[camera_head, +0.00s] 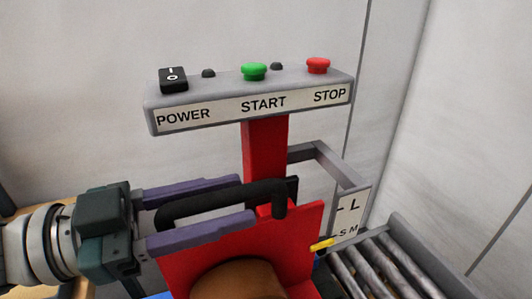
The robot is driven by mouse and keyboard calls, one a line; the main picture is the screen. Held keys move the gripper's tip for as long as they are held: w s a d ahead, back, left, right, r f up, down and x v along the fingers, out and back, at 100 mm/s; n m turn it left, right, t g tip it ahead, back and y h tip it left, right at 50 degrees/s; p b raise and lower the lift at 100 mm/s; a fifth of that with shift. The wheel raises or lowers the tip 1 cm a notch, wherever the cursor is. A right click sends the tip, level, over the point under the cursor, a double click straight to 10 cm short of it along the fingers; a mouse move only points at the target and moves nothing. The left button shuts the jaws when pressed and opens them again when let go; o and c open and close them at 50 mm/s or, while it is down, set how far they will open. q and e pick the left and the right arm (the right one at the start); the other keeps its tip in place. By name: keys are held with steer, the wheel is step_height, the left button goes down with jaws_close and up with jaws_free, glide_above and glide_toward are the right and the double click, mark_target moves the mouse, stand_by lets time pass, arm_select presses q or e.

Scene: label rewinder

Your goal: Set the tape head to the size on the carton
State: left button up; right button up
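The red tape head (300,244) stands at the bottom centre, with a black bar handle (265,190) along its top. A yellow pointer (322,244) sticks out from its right side. It is beside a white size plate (351,212) with "L" and "S M" legible; the plate is partly hidden. My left gripper (248,199) comes in from the left, its two purple fingers apart on either side of the handle. I cannot tell whether they touch it. No carton with a size marking is visible. My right gripper is not in view.
A grey control box (250,105) on a red post (265,147) carries a POWER switch (174,80), green START button (254,71) and red STOP button (318,65). A roller conveyor (385,263) lies at lower right. A brown rounded object (240,281) is below the handle.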

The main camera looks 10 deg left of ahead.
arm_select(q)
steer(key=shift+o, duration=0.4)
steer(key=shift+r, duration=0.1)
steer(key=b+v, duration=0.1)
steer(key=v, duration=0.8)
steer(key=shift+s+a+b, duration=0.3)
steer(key=shift+b, duration=0.1)
